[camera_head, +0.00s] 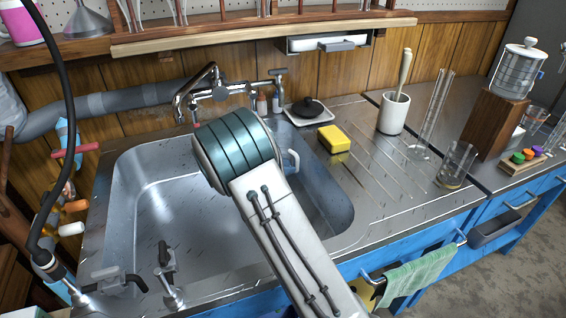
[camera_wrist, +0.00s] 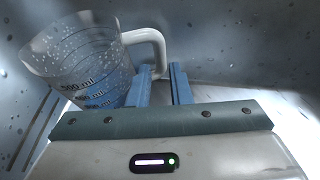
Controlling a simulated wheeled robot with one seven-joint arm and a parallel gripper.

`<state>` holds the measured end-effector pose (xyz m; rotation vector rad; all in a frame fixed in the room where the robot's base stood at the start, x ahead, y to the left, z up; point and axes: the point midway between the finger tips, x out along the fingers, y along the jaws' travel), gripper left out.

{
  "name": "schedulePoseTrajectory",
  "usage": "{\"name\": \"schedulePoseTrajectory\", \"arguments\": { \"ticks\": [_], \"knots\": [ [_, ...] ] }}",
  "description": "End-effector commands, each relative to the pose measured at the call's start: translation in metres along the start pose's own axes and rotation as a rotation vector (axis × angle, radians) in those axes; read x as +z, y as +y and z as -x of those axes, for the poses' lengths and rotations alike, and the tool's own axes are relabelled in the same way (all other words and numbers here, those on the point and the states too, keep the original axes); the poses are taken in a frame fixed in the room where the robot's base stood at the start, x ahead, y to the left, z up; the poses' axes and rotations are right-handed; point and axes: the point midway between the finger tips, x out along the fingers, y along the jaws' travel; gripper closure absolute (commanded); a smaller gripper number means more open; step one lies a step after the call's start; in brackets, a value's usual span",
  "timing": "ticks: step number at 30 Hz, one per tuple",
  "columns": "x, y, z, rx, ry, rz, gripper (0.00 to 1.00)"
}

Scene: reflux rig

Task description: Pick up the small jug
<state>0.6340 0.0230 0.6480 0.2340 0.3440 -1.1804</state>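The small jug (camera_wrist: 85,62) is a clear measuring jug with dark millilitre marks and a white handle. It is in the sink, at the upper left of the wrist view, and looks tilted there. My gripper (camera_wrist: 160,72) reaches down into the sink. Its two blue fingers stand a narrow gap apart, with the lower part of the handle between their tips. The gap is about as wide as the handle, and the fingers look shut on it.
The steel sink (camera_head: 160,215) has walls around the gripper. The tap (camera_head: 215,92) rises behind the sink.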

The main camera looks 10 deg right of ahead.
Motion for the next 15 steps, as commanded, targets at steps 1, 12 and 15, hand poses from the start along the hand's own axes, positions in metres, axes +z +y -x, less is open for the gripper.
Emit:
{"name": "schedulePoseTrajectory", "arguments": {
  "ticks": [1,12,15],
  "knots": [
    [-0.005,-0.001,-0.011,-0.004,0.000,-0.001,0.82],
    [-0.002,0.000,-0.031,0.000,0.001,0.000,0.82],
    [-0.002,0.000,-0.031,0.000,0.001,0.000,1.00]
  ]
}}
